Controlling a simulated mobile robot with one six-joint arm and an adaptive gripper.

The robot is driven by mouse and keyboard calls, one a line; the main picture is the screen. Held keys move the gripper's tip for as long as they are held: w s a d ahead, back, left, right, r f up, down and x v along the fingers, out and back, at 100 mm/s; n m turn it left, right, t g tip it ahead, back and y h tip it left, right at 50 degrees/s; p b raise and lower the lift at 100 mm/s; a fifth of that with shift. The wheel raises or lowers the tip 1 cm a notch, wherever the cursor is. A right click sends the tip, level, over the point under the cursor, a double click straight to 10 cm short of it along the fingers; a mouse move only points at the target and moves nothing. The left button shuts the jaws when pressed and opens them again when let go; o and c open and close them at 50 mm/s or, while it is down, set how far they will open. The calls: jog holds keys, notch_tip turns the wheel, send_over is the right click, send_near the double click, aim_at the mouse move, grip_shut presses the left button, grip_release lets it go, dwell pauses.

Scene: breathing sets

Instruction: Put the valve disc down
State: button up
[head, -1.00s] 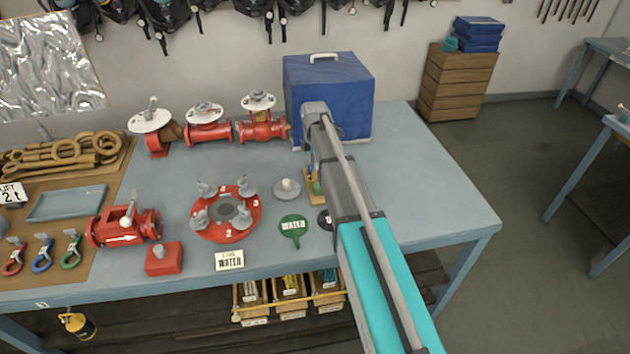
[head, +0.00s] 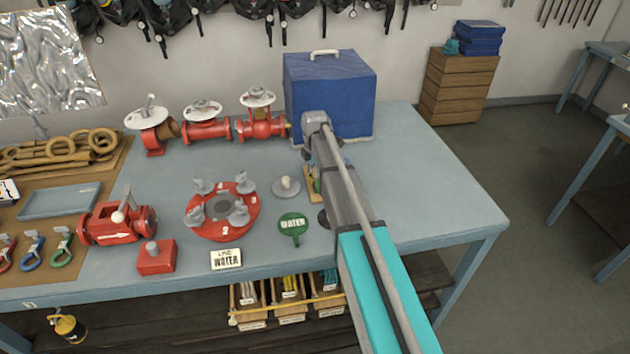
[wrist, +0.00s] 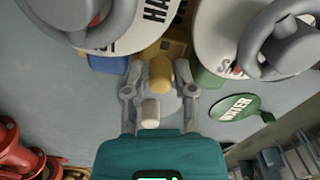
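The valve disc is a grey round plate with a cream knob (head: 286,187). It lies flat on the blue-grey table, right of the red flange (head: 222,208). In the wrist view its cream knob (wrist: 150,112) shows between and below the fingers. My gripper (wrist: 160,78) is open, its two grey fingers apart with clear gaps inside. A yellow object (wrist: 161,72) shows between the fingertips, apparently beyond them and not gripped. In the head view my arm hides the gripper. The gripper's height above the table is unclear.
A green WATER tag (head: 292,226) lies just in front of the disc. A blue box (head: 330,95) and red valves (head: 207,130) stand at the back. Two white plates with grey handwheels (wrist: 285,45) crowd the wrist view's top. The right tabletop (head: 440,195) is clear.

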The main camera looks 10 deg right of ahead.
dwell(0.5)
grip_shut()
jog(key=shift+r+p, duration=0.25)
jog(key=shift+p, duration=0.05)
notch_tip(320, 180, up, 2)
jog(key=shift+r+p, duration=0.1)
jog(key=shift+p, duration=1)
jog(key=s+r+p, duration=1)
jog(key=s, duration=0.4)
jog(key=shift+d+r, duration=0.2)
jog(key=shift+d, duration=0.25)
